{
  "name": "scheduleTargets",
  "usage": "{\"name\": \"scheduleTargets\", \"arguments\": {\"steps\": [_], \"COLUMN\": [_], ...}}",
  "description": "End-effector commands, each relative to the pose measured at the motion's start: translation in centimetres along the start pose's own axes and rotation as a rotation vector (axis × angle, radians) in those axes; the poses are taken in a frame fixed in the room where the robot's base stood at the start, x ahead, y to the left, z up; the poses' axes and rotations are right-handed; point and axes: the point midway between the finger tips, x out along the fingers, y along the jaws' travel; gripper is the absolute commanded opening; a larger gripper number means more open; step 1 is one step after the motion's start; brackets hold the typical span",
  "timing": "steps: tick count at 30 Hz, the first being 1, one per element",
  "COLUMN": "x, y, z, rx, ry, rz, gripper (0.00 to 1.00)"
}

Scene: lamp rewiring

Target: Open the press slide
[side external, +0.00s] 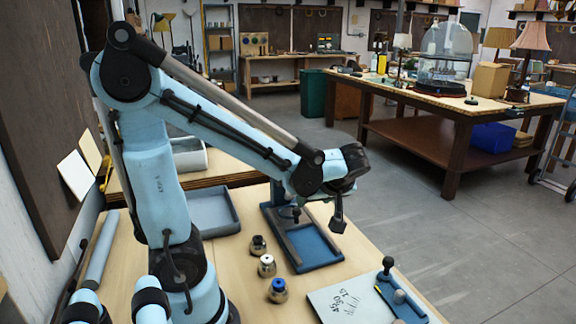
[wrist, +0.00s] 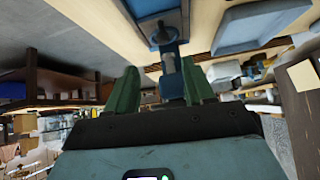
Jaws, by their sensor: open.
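A blue press-like fixture (side external: 318,246) with a raised frame and a flat base stands on the wooden bench. In the wrist view a blue fixture (wrist: 185,72) with a dark round knob and a grey cylinder shows beyond my fingers. I cannot tell which part is the slide or how far it is open. My gripper (side external: 338,222) hangs above the right side of the fixture, seemingly apart from it. In the wrist view my gripper (wrist: 160,88) has its two green fingers apart with nothing held between them.
Several small knobbed parts (side external: 266,265) stand left of the fixture. A grey-blue tray (side external: 212,211) lies behind them. A marked pale board (side external: 350,301) and a small blue fixture with a black knob (side external: 388,265) are at the front right. The bench edge is close on the right.

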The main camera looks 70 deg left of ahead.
Motion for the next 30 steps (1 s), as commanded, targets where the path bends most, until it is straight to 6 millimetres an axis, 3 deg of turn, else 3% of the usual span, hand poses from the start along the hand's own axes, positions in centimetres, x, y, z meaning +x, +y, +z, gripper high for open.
{"name": "scheduleTargets", "arguments": {"steps": [8, 21, 30], "x": [1.3, 8.1, 11.4], "y": [-0.1, -0.4, -0.5], "z": [-0.6, -0.8, -0.9], "rx": [-0.082, -0.081, -0.079], "ry": [0.036, 0.035, 0.034], "rz": [-0.034, -0.033, -0.031], "gripper": [0.53, 0.53, 0.53]}}
